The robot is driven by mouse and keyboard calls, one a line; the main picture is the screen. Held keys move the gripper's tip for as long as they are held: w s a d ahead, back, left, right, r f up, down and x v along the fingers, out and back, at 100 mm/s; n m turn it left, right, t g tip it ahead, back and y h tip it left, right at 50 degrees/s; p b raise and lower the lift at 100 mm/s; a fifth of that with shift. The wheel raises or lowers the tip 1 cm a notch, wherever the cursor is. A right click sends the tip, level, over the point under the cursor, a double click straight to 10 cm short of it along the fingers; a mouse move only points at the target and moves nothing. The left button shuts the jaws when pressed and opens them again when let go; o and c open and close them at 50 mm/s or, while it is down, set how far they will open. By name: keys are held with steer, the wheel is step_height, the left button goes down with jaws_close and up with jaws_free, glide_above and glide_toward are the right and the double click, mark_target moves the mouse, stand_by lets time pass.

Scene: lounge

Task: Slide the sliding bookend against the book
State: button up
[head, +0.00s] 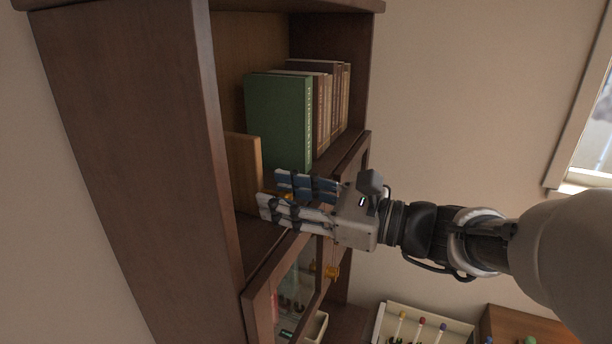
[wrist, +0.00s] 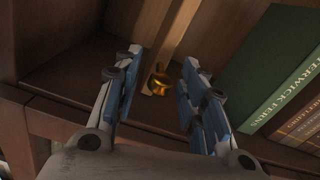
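The sliding bookend (head: 244,168) is a light-brown wooden upright on the shelf, left of the green book (head: 279,118). In the wrist view the bookend (wrist: 167,38) has a brass knob (wrist: 158,83) low on its front edge. A gap separates it from the green book (wrist: 268,75), which stands upright. My gripper (head: 270,192) reaches into the shelf front. Its two blue-padded fingers (wrist: 160,80) are apart, one on each side of the knob, with visible space between pads and knob. Nothing is held. In the head view the fingers hide most of the knob.
Several brown books (head: 330,100) stand right of the green one. The dark cabinet side wall (head: 125,140) bounds the shelf on the left. A glass-fronted cabinet door (head: 296,280) with a brass knob (head: 331,271) lies below. Bare shelf (wrist: 75,70) shows left of the bookend.

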steer(key=shift+a, duration=0.1)
steer(key=shift+c, duration=0.3)
jaws_close()
stand_by(0.5)
